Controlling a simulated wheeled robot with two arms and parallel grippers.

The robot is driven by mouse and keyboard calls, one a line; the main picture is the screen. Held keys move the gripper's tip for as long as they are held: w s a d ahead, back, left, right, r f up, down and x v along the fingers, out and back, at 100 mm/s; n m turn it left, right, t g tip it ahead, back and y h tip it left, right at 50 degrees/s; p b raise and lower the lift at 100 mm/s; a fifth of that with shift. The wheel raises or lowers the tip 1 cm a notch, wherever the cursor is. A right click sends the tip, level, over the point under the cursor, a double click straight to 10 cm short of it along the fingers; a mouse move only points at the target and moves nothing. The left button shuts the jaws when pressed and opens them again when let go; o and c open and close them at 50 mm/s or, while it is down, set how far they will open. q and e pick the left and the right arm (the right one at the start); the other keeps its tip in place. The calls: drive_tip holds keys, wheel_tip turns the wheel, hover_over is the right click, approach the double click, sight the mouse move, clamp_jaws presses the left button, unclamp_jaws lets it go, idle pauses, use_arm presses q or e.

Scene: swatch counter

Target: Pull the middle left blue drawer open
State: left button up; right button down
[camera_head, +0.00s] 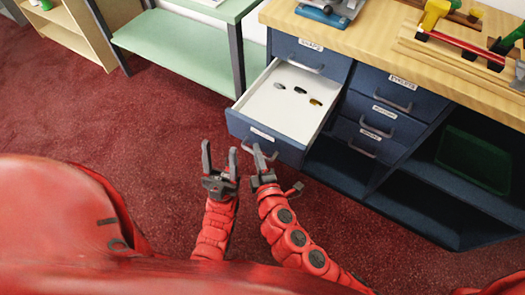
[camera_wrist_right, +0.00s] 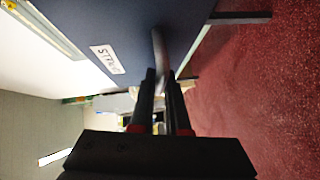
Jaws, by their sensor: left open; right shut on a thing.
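The middle left blue drawer (camera_head: 240,123) is pulled out of the cabinet in the head view, its white inside showing a few small dark and yellow items. Its labelled front also shows in the right wrist view (camera_wrist_right: 130,30). My right gripper (camera_head: 265,160) is at that front, shut on the drawer's grey handle (camera_wrist_right: 160,50); the fingers reach the handle in the right wrist view. My left gripper (camera_head: 220,158) is open and empty, to the left of the right one, in front of the drawer and apart from it.
A closed blue drawer (camera_head: 309,60) is above the open one. More closed drawers (camera_head: 395,95) are to the right, beside an open shelf with a green bin (camera_head: 473,160). A wooden top (camera_head: 385,40) carries tools. A green shelf unit (camera_head: 185,50) stands left; red carpet (camera_head: 120,130) is clear.

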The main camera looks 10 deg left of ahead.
idle(0.3)
drive_tip(key=c, duration=0.9)
unclamp_jaws()
drive_tip(key=shift+s, duration=0.1)
drive_tip(key=shift+p+v, duration=0.5)
drive_tip(key=shift+v, duration=8.1)
drive_tip(key=shift+f, duration=0.15)
